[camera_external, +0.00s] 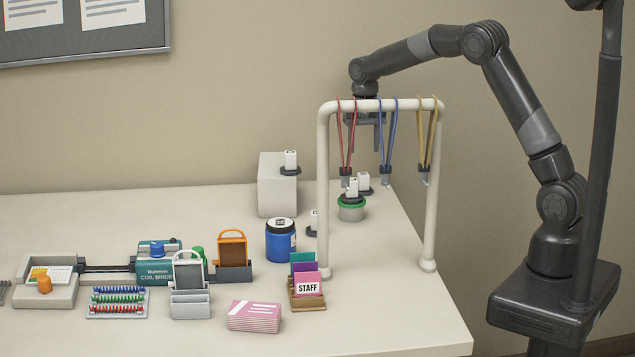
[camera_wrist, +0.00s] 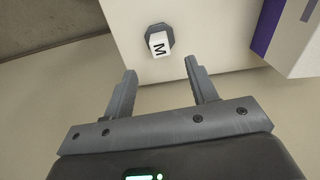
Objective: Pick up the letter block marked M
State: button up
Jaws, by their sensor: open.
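The letter block marked M (camera_wrist: 159,44) is white with a black letter on a dark, many-sided base. In the wrist view it stands on a pale surface just beyond my fingertips, roughly centred between them. My gripper (camera_wrist: 163,73) is open, with nothing between its fingers. In the external view my gripper (camera_external: 365,147) hangs behind the white rack, above the right part of the table. Several white blocks on dark bases show there, but their letters are too small to read, so I cannot tell which is M.
A white rack (camera_external: 433,200) with red, blue and yellow lanyards stands in front of my gripper. A pale box (camera_external: 275,196), a blue jar (camera_external: 281,243) and a green-rimmed tin (camera_external: 351,212) stand nearby. A purple-striped box (camera_wrist: 290,35) is at right in the wrist view.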

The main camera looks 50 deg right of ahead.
aim_at(363, 174)
jog(key=f, duration=1.1)
jog(key=shift+w+d, duration=0.2)
jog(key=shift+d, duration=0.05)
grip_shut()
